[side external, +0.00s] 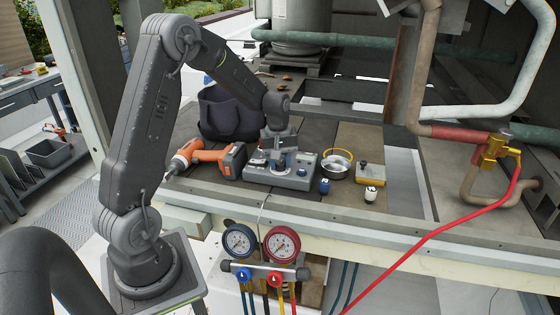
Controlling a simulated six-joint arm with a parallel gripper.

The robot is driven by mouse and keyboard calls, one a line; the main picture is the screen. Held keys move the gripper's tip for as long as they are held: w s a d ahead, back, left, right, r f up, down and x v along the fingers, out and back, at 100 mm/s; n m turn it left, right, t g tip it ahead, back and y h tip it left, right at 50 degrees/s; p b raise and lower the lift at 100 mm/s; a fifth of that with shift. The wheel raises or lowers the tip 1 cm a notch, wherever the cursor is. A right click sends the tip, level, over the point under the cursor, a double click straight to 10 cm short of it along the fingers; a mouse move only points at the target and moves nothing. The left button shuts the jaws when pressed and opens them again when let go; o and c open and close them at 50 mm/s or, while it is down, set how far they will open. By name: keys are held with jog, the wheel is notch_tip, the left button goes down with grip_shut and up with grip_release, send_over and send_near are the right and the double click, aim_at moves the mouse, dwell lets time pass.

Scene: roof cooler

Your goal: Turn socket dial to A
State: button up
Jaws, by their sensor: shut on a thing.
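A grey socket box (296,182) sits on the deck near its front edge, in the middle of the side external view. My gripper (281,163) points down onto the top of this box. It is shut on the socket dial, which the fingers mostly hide. The dial's pointer and its letter marks are too small and too covered to read, so I cannot tell which setting it is at.
An orange drill (208,158) lies just left of the box, with a dark bag (232,112) behind. A round tin (336,165), a small blue item (324,186) and a white-yellow item (370,193) stand to the right. Gauges (261,243) hang in front. A red hose (440,232) crosses the right side.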

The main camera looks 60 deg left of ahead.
aim_at(278, 163)
jog(key=shift+n, duration=1.1)
jog(key=o, duration=0.9)
jog(key=shift+o, duration=0.2)
notch_tip(278, 163, up, 14)
jog(key=shift+s, duration=0.25)
jog(key=shift+f, duration=0.1)
